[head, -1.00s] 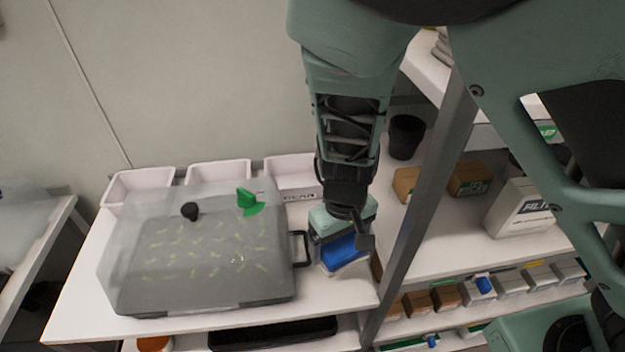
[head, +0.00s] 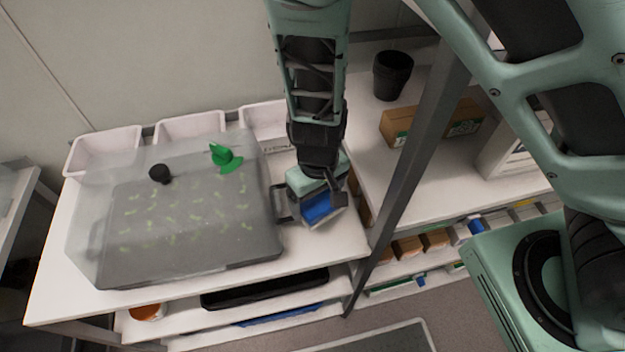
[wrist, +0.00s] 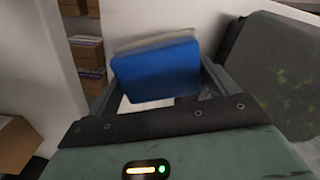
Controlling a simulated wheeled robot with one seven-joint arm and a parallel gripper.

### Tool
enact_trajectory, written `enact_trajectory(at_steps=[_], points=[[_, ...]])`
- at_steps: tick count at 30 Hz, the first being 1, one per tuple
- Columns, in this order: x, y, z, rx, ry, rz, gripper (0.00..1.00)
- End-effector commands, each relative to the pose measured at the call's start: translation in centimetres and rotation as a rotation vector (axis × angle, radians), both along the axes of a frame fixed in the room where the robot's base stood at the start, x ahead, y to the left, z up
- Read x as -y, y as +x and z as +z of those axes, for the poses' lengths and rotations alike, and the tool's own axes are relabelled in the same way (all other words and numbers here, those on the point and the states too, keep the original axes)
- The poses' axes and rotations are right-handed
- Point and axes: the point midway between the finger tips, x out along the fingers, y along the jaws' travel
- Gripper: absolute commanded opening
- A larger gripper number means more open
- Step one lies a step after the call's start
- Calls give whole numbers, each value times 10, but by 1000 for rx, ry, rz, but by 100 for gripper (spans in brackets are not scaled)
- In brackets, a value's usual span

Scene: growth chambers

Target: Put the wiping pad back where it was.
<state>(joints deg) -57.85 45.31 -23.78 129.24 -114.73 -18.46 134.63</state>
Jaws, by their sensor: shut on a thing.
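The wiping pad is a blue block with a pale grey layer. In the wrist view the pad (wrist: 157,72) sits between my two fingers, its blue face toward the camera. My gripper (wrist: 160,95) is shut on it. In the head view the pad (head: 323,208) shows blue below my gripper (head: 318,196), at the right part of the white shelf top, just right of the dark handle of the covered tray. I cannot tell whether the pad touches the shelf surface. My gripper hides part of it.
White bins (head: 190,132) line the back. A grey upright post (head: 418,150) stands right of my gripper. A black pot (head: 392,76) stands beyond.

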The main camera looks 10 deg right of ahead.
Motion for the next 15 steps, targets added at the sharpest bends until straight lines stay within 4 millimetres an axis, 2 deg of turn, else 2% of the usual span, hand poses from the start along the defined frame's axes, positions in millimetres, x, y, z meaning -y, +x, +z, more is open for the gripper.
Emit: enact_trajectory(at_steps=[15], points=[[0,0,-8,1,0,-1,54]])
